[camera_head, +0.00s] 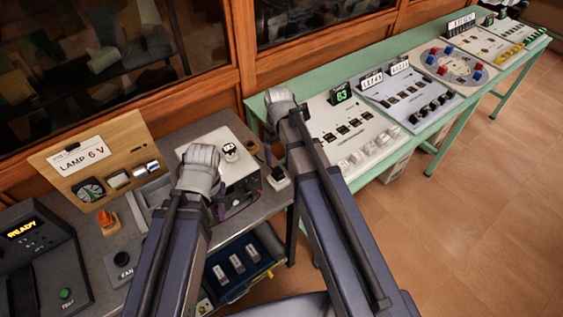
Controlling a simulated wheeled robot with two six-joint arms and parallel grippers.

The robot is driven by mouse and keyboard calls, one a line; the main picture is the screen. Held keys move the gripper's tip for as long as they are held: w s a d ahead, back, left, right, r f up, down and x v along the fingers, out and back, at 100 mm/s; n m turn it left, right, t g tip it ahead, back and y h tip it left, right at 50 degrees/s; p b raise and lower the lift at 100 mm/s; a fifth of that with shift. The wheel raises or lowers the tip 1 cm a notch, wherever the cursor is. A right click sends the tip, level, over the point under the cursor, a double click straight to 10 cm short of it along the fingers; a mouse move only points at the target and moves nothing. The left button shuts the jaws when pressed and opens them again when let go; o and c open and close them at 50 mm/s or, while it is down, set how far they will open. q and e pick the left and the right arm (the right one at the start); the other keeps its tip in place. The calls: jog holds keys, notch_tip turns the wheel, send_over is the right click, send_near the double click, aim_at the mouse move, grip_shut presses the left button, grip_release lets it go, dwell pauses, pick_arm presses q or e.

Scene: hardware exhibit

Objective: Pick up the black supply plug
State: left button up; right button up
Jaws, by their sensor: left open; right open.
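I cannot clearly pick out the black supply plug. A small dark block with a pale top (277,178) sits at the right edge of the grey bench, beside a white box (240,166) with a small black-and-white fitting on its top. My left gripper (222,207) is over the grey bench in front of the white box, mostly hidden behind its own wrist. My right gripper (270,133) is beyond the white box, near the gap between the two benches, its fingers small and dark. Both are open, and I see nothing held.
A wooden board marked LAMP 6 V (92,158) leans at the back left. A READY console (40,250) and an orange piece (106,221) are at left. A blue drawer (238,268) is below. The green bench (410,146) holds several panels at right.

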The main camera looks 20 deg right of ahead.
aim_at(278, 169)
jog(key=shift+s+f+b, duration=0.1)
jog(key=shift+f+b, duration=0.2)
jog(key=shift+b, duration=0.15)
notch_tip(278, 169, down, 2)
jog(key=shift+f+b, duration=0.1)
jog(key=shift+b, duration=0.85)
pick_arm(q)
notch_tip(278, 169, down, 7)
jog(key=b, duration=0.4)
pick_arm(e)
jog(key=f, duration=0.4)
jog(key=shift+s+a, duration=0.3)
pick_arm(q)
jog(key=shift+f+b, duration=0.45)
jog(key=shift+b, duration=0.15)
pick_arm(e)
jog(key=shift+f, duration=0.55)
jog(key=shift+r, duration=0.1)
pick_arm(q)
jog(key=shift+s+r, duration=0.1)
pick_arm(e)
jog(key=shift+c, duration=0.3)
grip_shut()
